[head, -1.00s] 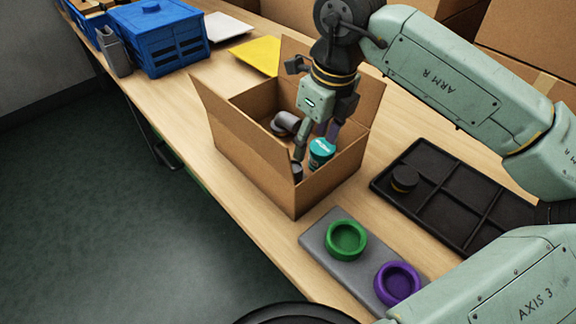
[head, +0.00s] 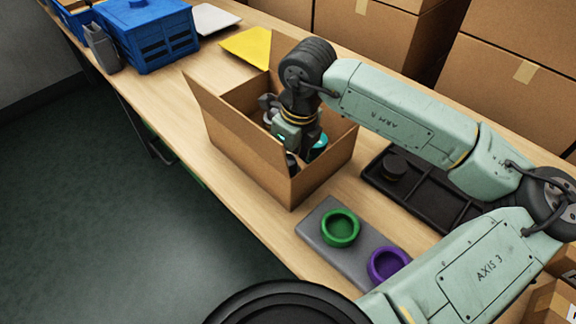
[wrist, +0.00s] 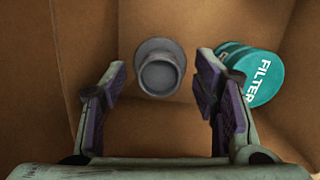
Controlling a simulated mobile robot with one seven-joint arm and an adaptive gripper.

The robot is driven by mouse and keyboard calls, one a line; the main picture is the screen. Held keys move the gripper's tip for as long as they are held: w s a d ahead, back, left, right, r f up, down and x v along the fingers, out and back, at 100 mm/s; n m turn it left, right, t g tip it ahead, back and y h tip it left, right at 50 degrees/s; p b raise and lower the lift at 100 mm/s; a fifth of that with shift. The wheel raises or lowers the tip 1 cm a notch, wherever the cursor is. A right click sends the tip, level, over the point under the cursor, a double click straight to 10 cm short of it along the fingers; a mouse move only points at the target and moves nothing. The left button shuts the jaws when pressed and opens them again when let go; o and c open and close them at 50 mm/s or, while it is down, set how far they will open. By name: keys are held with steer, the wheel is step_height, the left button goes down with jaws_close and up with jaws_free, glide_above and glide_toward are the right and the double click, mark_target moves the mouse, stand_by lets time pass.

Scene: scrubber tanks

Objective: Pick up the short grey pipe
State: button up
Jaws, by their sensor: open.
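In the wrist view a short grey pipe (wrist: 160,72) with a wider collar is seen end-on, between and just beyond my fingertips. My gripper (wrist: 161,84) is open, with a finger on each side of it and no clear contact. A teal canister marked FILTER (wrist: 264,78) is beside the right finger. In the head view my gripper (head: 300,150) reaches down into the open cardboard box (head: 240,148), near the teal canister (head: 318,146). A grey part (head: 268,104) shows behind my gripper, partly hidden; I cannot tell whether it is the same pipe.
The box walls and raised flaps stand close around my gripper. In front is a grey plate (head: 311,225) with a green ring (head: 340,228) and a purple ring (head: 389,265). A black divided tray (head: 422,194) lies right, a blue crate (head: 150,38) back left.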

steer(key=shift+a+f, duration=0.1)
steer(key=shift+f, duration=0.6)
steer(key=shift+c, duration=0.5)
steer(key=c, duration=1.1)
steer(key=shift+w, duration=0.1)
